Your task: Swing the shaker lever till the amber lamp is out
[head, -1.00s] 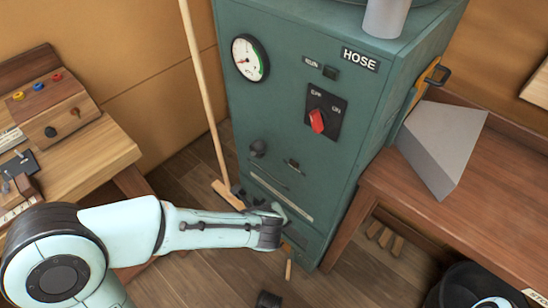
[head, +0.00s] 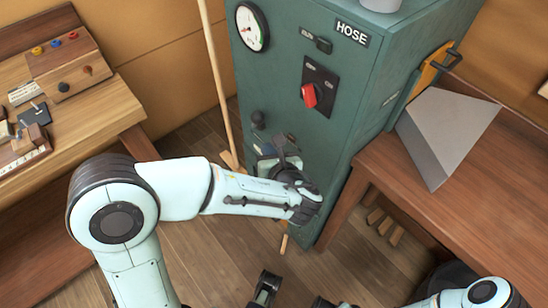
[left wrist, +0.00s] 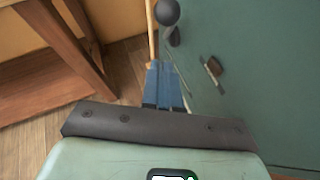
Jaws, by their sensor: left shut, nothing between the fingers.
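The green cabinet (head: 350,120) carries a lever with a black ball knob (head: 258,119), low on its left front. The knob also shows at the top of the left wrist view (left wrist: 167,12). My left gripper (head: 274,155) is shut and empty, just below and right of the knob in the head view and apart from it. Its blue finger pads (left wrist: 163,84) are together in the left wrist view. I see no lamp clearly lit amber. A small brownish fitting (left wrist: 213,69) on the cabinet is too small to identify. My left forearm and hand hide the cabinet's lower front.
The cabinet also bears a gauge (head: 252,27) and a red rotary switch (head: 310,95). A broom (head: 215,80) leans left of it. A workbench (head: 110,115) stands left, a brown bench (head: 400,185) right with a grey wedge-shaped block (head: 446,135). Dark parts at the bottom may be my right gripper.

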